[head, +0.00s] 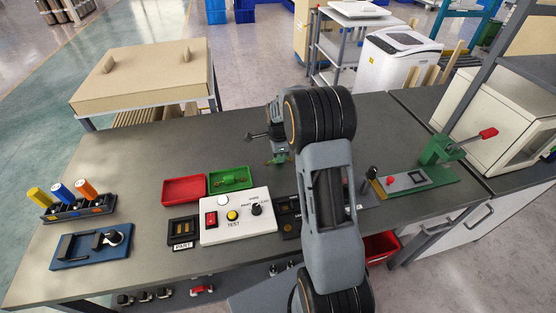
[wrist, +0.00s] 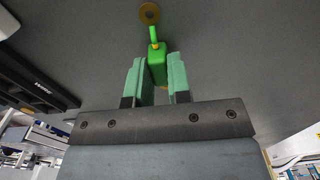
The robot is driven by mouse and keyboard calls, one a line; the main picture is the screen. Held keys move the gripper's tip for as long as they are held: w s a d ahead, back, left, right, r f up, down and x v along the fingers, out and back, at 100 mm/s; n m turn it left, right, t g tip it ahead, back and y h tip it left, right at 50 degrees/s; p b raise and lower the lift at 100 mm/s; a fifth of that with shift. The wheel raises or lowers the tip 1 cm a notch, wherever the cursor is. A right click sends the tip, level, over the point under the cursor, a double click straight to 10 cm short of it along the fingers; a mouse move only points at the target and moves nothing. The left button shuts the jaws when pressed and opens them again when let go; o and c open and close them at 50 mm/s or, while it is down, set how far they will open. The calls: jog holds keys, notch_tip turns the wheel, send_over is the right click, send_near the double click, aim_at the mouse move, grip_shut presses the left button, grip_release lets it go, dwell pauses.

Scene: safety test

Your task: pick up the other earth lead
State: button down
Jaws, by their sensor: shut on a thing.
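An earth lead (wrist: 157,68), with a bright green body, a short green wire and a brass-coloured ring end, sits between the two teal fingers of my gripper (wrist: 156,72) in the wrist view. The fingers are shut on its green body, and the ring end points away from them. In the head view my gripper (head: 278,160) is over the bench, to the right of the green tray (head: 213,190). The held lead is too small there to make out clearly. A small greenish and brown item (head: 232,180) lies in the green tray.
A red tray (head: 183,190) stands beside the green one. In front are the white test box (head: 238,218) and the dark PART holder (head: 183,232). A green clamp fixture (head: 440,150) is at the right. The bench (head: 150,150) behind the trays is clear.

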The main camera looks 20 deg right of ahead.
jog(key=shift+r, duration=0.1)
jog(key=shift+r+p, duration=2.35)
jog(key=shift+r, duration=0.85)
jog(key=shift+f, duration=0.1)
